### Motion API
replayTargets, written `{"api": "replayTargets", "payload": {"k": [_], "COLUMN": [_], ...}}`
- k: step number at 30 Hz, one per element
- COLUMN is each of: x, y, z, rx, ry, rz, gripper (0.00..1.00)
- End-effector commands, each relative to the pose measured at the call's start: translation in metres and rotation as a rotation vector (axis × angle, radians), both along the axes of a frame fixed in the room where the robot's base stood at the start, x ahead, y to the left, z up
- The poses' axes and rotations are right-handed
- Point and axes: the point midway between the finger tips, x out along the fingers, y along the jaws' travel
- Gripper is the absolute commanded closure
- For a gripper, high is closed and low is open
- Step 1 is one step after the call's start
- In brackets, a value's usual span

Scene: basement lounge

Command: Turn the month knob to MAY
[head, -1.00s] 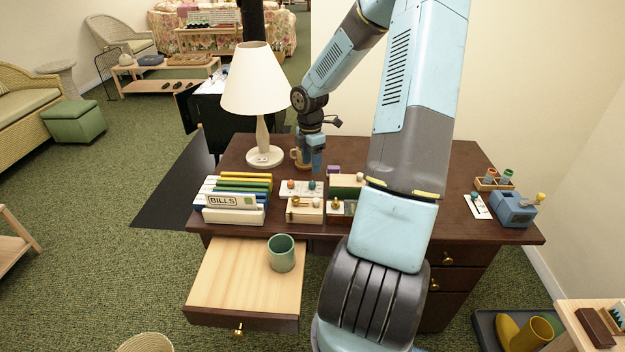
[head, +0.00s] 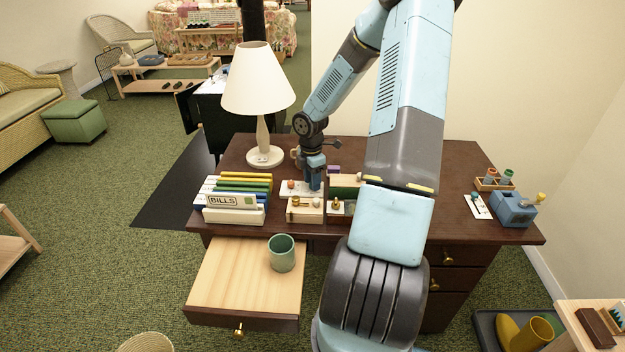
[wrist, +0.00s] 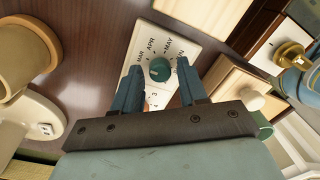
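The month knob (wrist: 159,70) is a round teal knob on a white panel (wrist: 141,45) printed with month names, among them MAR, APR and MAY. A small pale mark shows on the knob, but I cannot tell exactly which month it faces. In the wrist view my gripper (wrist: 160,65) is open, with one blue finger on each side of the knob; I cannot tell whether they touch it. In the head view my gripper (head: 315,188) is down over the right part of the panel (head: 299,194) and hides the knob. An orange knob (head: 291,184) shows at the panel's left.
A lamp (head: 263,155) and a tan mug (head: 295,154) stand behind the panel. The BILLS file box (head: 233,216) is to its left. Wooden boxes with small knobs (head: 304,215) stand in front. An open drawer (head: 230,285) holds a green cup (head: 282,254).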

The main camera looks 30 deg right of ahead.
Motion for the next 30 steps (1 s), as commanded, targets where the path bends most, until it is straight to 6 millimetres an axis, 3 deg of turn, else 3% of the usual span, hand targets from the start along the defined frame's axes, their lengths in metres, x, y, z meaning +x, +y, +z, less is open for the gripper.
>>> {"api": "replayTargets", "payload": {"k": [13, 23, 30], "x": [-0.0001, -0.0001, 0.0002], "y": [-0.0003, -0.0001, 0.0], "z": [0.0002, 0.0002, 0.0005], "rx": [0.0, 0.0, -0.001], "ry": [0.0, 0.001, 0.0], "rz": [-0.001, -0.04, -0.176], "gripper": [1.0, 1.0, 1.0]}}
